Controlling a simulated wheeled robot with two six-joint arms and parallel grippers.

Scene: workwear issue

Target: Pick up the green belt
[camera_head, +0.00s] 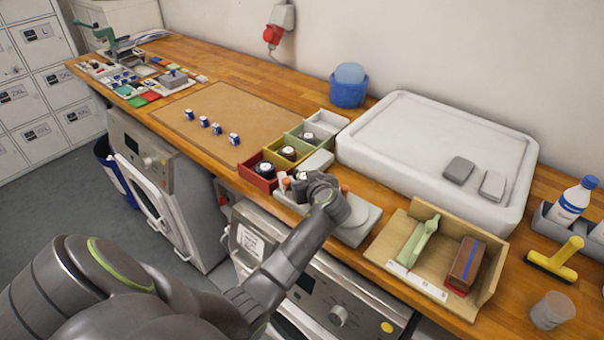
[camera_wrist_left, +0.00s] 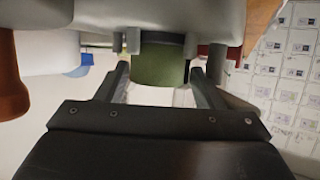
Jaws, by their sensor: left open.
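A broad green piece (camera_wrist_left: 161,64), which looks like the green belt rolled up, shows in the left wrist view just beyond and between the fingers. My left gripper (camera_head: 316,187) is over a grey device (camera_head: 357,224) with orange knobs at the table's front edge. In the left wrist view its fingers (camera_wrist_left: 160,82) are apart, one on each side of the green piece, with no clear contact. In the head view my gripper and wrist hide this piece. My right gripper is out of view.
Small red (camera_head: 258,180), yellow and green bins with dark coiled items stand just left of my gripper. A cardboard tray (camera_head: 397,267) with a green and a brown item is at right. A large white tray (camera_head: 430,135) lies behind.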

